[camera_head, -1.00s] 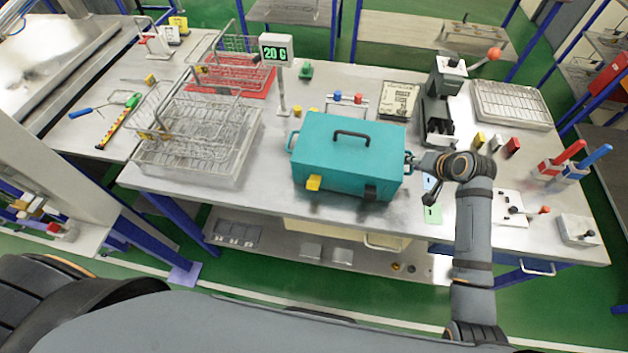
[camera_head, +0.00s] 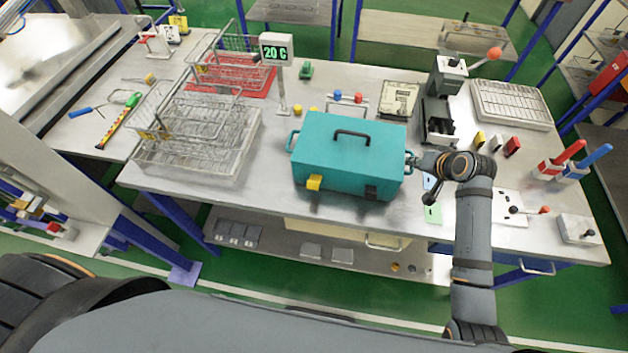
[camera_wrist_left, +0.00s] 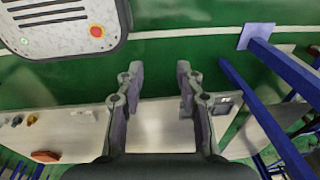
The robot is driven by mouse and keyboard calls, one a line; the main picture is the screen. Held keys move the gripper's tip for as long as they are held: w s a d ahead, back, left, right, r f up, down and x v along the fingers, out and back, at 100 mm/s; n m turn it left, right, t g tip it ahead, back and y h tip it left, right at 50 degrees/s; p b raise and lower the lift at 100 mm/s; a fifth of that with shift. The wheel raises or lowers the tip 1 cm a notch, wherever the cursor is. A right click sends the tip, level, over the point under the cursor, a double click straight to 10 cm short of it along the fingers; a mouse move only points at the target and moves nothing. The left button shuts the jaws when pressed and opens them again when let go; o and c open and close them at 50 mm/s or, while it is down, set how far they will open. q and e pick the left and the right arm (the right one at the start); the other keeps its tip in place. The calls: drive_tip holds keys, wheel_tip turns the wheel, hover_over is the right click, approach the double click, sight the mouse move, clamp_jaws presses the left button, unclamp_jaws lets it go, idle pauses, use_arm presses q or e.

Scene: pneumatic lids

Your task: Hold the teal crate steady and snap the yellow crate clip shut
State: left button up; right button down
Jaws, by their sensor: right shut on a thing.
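The teal crate (camera_head: 340,172) sits on the steel workbench in the head view, its lid down and a dark handle on top. The yellow clip (camera_head: 314,183) is on its front face, towards the left. A dark clip (camera_head: 371,191) is on the front face towards the right. My right gripper (camera_head: 414,161) is at the crate's right end, shut on the side handle there; its fingers partly hide the handle. My left gripper (camera_wrist_left: 158,95) shows in the left wrist view, open and empty, over the floor and a low shelf, away from the crate.
Wire baskets (camera_head: 195,135) stand left of the crate. A display reading 20 C (camera_head: 276,48) is behind it. A press with an orange knob (camera_head: 440,105) stands behind right. The bench strip before the crate (camera_head: 250,190) is clear.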

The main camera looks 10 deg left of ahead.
use_arm(q)
drive_tip(key=shift+c, duration=0.4)
